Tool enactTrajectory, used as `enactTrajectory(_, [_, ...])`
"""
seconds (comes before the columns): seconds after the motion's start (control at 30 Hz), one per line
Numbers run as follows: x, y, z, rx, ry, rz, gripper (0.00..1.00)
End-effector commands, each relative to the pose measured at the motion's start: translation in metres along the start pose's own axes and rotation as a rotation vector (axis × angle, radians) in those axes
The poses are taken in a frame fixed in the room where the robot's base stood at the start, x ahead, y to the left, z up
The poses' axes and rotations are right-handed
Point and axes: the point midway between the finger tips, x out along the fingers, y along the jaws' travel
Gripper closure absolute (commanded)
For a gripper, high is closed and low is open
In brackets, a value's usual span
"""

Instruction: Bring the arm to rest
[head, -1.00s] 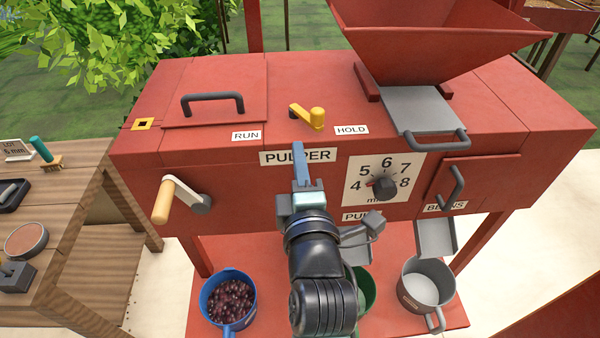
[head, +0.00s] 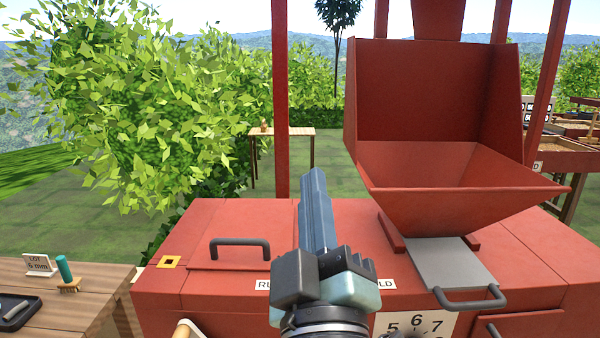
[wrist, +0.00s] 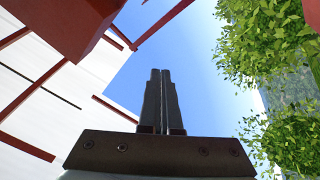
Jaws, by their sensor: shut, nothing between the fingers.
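My gripper (head: 316,205) is raised in front of the red pulper (head: 225,285), with its fingers pointing up. Its fingers are together with nothing between them. In the wrist view the closed fingers (wrist: 160,85) stand against open sky. My gripper and arm cover the middle of the pulper's top in the head view, hiding most of the RUN and HOLD labels.
A red hopper (head: 455,180) stands at the right on the pulper, above a grey slide plate (head: 435,262) with a handle. A dark lid handle (head: 240,245) is at the left. A wooden table (head: 85,290) holds a green-handled brush (head: 66,272) and a lot card (head: 38,265).

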Motion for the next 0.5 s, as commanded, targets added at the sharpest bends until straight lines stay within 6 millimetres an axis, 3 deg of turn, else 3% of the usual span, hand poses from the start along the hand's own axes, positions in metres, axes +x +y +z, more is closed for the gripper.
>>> enactTrajectory(0.03, [0.003, 0.019, -0.025, 0.094, 0.050, 0.042, 1.00])
enactTrajectory(0.1, [0.003, 0.042, -0.055, 0.244, 0.115, 0.088, 1.00])
enactTrajectory(0.33, [-0.020, 0.120, -0.146, 0.751, 0.376, 0.182, 1.00])
enactTrajectory(0.4, [-0.002, 0.143, -0.168, 0.757, 0.364, 0.178, 1.00])
enactTrajectory(0.5, [0.012, 0.163, -0.188, 0.754, 0.361, 0.177, 1.00])
